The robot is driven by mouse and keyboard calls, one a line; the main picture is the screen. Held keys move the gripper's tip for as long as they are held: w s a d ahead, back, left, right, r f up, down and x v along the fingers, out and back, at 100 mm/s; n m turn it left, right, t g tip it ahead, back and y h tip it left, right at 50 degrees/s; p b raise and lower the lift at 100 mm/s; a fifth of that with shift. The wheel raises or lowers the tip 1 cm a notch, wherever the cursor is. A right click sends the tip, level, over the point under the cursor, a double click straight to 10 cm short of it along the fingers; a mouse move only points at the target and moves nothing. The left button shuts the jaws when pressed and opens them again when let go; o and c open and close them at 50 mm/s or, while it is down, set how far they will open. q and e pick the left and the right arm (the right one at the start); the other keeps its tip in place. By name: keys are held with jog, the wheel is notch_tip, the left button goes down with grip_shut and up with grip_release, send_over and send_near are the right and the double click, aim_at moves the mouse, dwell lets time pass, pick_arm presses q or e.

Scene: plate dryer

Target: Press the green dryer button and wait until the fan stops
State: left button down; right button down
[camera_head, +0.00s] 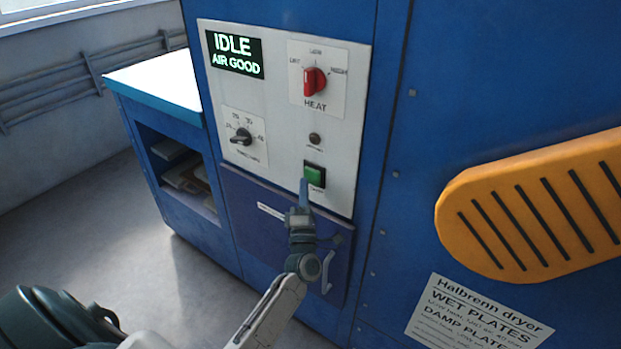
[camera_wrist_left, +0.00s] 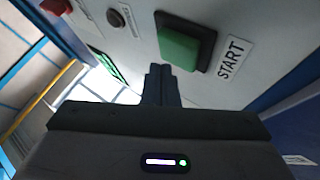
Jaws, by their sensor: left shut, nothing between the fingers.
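The green start button (camera_head: 314,175) sits in a dark frame low on the right of the white control panel (camera_head: 270,150). My left gripper (camera_head: 304,187) is shut and empty, its fingertips just left of and slightly below the button in the head view. In the left wrist view the button (camera_wrist_left: 180,46) is close ahead beside a START label, and the shut fingertips (camera_wrist_left: 161,72) are near its lower edge. I cannot tell if they touch. The display (camera_head: 235,54) reads IDLE, AIR GOOD. My right gripper is not in view.
A red heat knob (camera_head: 314,81), a black timer knob (camera_head: 241,137) and a dark round lamp (camera_head: 315,139) are on the panel. An orange slotted vent (camera_head: 535,205) is at the right. A blue shelf unit (camera_head: 165,130) stands at the left. The floor at the left is clear.

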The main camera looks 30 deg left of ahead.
pick_arm(q)
jog(key=shift+w, duration=0.4)
jog(key=shift+w+b, duration=0.35)
jog(key=shift+w, duration=0.1)
dwell(0.6)
jog(key=shift+s, duration=0.15)
jog(key=shift+s+p, duration=0.3)
jog(key=shift+s, duration=0.45)
jog(key=shift+s+a+p, duration=0.2)
jog(key=shift+s+p, duration=0.45)
jog(key=shift+s, duration=1.85)
